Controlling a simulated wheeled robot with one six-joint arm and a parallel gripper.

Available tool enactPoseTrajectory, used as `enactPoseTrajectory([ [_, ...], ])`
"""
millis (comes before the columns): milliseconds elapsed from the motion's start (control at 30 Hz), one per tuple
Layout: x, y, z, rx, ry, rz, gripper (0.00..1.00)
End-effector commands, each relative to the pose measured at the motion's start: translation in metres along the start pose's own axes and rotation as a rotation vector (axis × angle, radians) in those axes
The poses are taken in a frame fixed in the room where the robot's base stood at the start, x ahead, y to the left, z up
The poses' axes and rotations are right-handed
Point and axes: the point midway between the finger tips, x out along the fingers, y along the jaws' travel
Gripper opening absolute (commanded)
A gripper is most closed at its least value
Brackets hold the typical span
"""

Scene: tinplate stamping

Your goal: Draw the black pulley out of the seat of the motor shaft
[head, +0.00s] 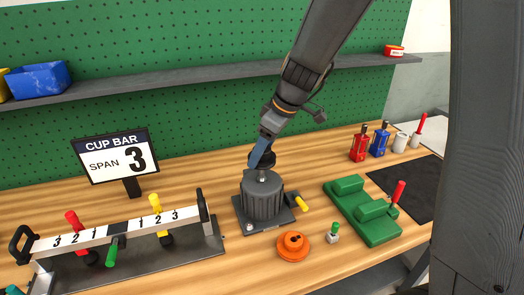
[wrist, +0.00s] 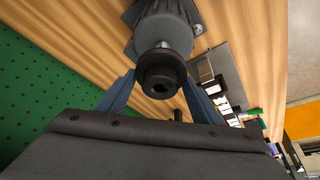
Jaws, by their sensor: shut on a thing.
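The black pulley (head: 266,159) is above the grey ribbed motor (head: 263,199) in the head view, partly hidden by a blue finger. My gripper (head: 261,154) comes down from above and is shut on the pulley. In the wrist view the pulley (wrist: 161,73) sits between the two blue fingers of my gripper (wrist: 159,78), its dark bore facing the camera. The motor (wrist: 168,22) is beyond it, with the pale shaft (wrist: 177,46) showing between them. Whether the shaft tip is still inside the pulley, I cannot tell.
An orange disc (head: 293,246) and a small green-topped piece (head: 333,233) lie in front right. A green fixture (head: 366,211) stands right of the motor. The cup bar gauge (head: 120,238) with coloured handles stands left. A shelf (head: 180,79) runs behind.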

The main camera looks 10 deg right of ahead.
Motion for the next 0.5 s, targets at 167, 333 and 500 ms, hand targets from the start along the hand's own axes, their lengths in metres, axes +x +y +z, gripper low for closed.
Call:
enactPoseTrajectory([
  [167,-0.011,0.000,-0.005,-0.001,0.002,0.002,0.23],
  [333,-0.022,0.000,-0.009,0.000,0.001,0.002,0.23],
  [500,-0.033,0.000,-0.014,-0.001,0.002,0.002,0.23],
])
